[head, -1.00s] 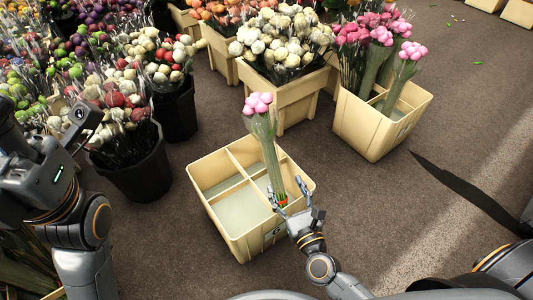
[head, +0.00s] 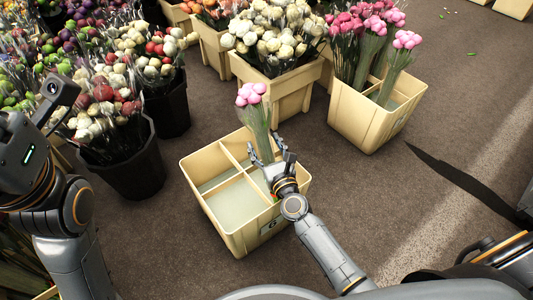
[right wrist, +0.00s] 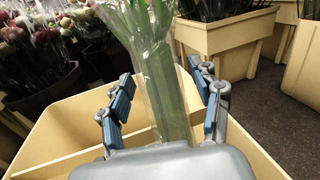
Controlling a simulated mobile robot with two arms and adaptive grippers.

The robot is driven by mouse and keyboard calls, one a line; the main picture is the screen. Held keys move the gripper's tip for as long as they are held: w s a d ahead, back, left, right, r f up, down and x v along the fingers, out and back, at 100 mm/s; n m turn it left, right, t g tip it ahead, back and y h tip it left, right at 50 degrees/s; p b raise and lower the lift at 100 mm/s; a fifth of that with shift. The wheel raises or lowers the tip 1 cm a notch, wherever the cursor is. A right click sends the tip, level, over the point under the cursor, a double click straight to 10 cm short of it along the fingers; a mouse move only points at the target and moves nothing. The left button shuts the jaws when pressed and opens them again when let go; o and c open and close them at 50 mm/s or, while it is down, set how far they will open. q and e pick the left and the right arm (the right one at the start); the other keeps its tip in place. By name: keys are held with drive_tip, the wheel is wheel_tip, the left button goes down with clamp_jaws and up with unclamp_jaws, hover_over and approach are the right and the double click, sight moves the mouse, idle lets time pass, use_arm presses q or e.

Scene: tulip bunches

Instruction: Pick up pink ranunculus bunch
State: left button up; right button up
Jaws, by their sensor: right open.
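The pink ranunculus bunch (head: 251,95) stands upright, slightly tilted, in a cream divided crate (head: 232,238) in the middle of the head view. Its green stems in a clear sleeve (right wrist: 165,95) run between the fingers of my right gripper (head: 266,148) in the right wrist view. That gripper (right wrist: 160,78) is open, with one finger on either side of the stems and visible room on the left side. The lower stems are hidden behind my gripper and wrist in the head view. My left arm shows at the left edge; its fingers are not visible.
Another cream crate (head: 368,128) with pink bunches stands at the upper right. A cream planter of white flowers (head: 270,88) stands just behind the divided crate. Black buckets (head: 133,172) of mixed flowers stand to the left. The brown floor at right is mostly clear.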

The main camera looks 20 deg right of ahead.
drive_tip(key=shift+w, duration=0.15)
clamp_jaws()
drive_tip(key=shift+r, duration=0.15)
